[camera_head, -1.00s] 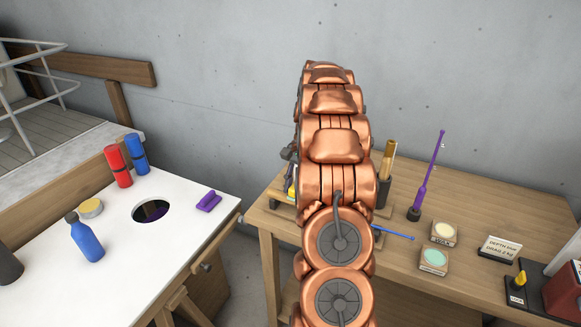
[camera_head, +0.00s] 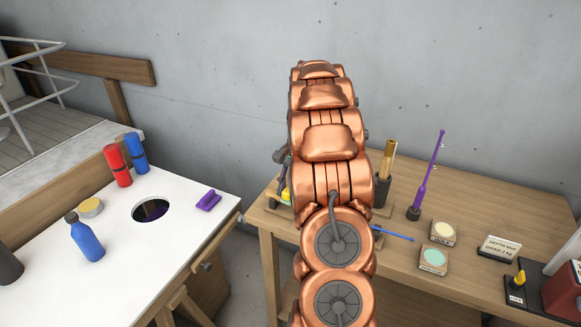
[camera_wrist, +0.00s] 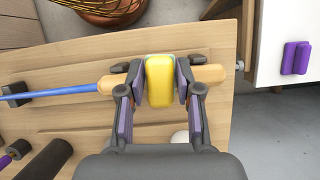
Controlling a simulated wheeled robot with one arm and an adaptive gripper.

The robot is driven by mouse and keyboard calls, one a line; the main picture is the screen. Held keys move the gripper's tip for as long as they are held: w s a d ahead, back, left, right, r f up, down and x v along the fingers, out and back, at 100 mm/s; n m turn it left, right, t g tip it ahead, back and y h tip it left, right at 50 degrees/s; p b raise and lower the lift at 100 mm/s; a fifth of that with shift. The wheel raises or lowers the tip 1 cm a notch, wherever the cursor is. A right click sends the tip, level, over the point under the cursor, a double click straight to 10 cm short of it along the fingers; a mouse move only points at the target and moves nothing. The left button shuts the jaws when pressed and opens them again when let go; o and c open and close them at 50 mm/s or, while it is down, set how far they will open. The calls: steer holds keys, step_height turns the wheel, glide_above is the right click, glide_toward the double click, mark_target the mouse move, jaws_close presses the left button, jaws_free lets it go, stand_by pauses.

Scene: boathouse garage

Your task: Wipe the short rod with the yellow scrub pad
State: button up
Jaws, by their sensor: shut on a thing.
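My gripper (camera_wrist: 159,82) is shut on the yellow scrub pad (camera_wrist: 160,78), which has a thin teal layer along its edge. In the wrist view the pad is over the tan handle of a rod with a blue shaft (camera_wrist: 72,91). The handle (camera_wrist: 207,74) shows on both sides of the fingers; I cannot tell whether the pad touches it. The rod lies across the wooden bench, its shaft at a dark rest (camera_wrist: 17,92). In the head view my arm hides most of it, but the blue shaft (camera_head: 394,234) shows at right.
A purple upright rod (camera_head: 421,190) and a dark holder with a gold cylinder (camera_head: 387,160) stand on the bench (camera_head: 465,190). A gap separates the two tables.

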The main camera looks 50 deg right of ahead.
steer(key=shift+w, duration=0.4)
steer(key=shift+w+d, duration=0.15)
steer(key=shift+d, duration=0.7)
steer(key=shift+w+d, duration=0.1)
steer(key=shift+d, duration=0.75)
steer(key=shift+a, duration=0.2)
steer(key=shift+s+a+b, duration=0.3)
steer(key=shift+s+a, duration=0.05)
steer(key=shift+a, duration=0.6)
steer(key=shift+s+a+b, duration=0.3)
steer(key=shift+a, duration=0.6)
step_height(320, 180, up, 3)
steer(key=shift+d+f+p, duration=0.15)
steer(key=shift+f+p, duration=0.05)
steer(key=shift+p, duration=0.15)
steer(key=shift+r+p, duration=0.75)
steer(key=shift+r, duration=2)
steer(key=shift+w, duration=0.1)
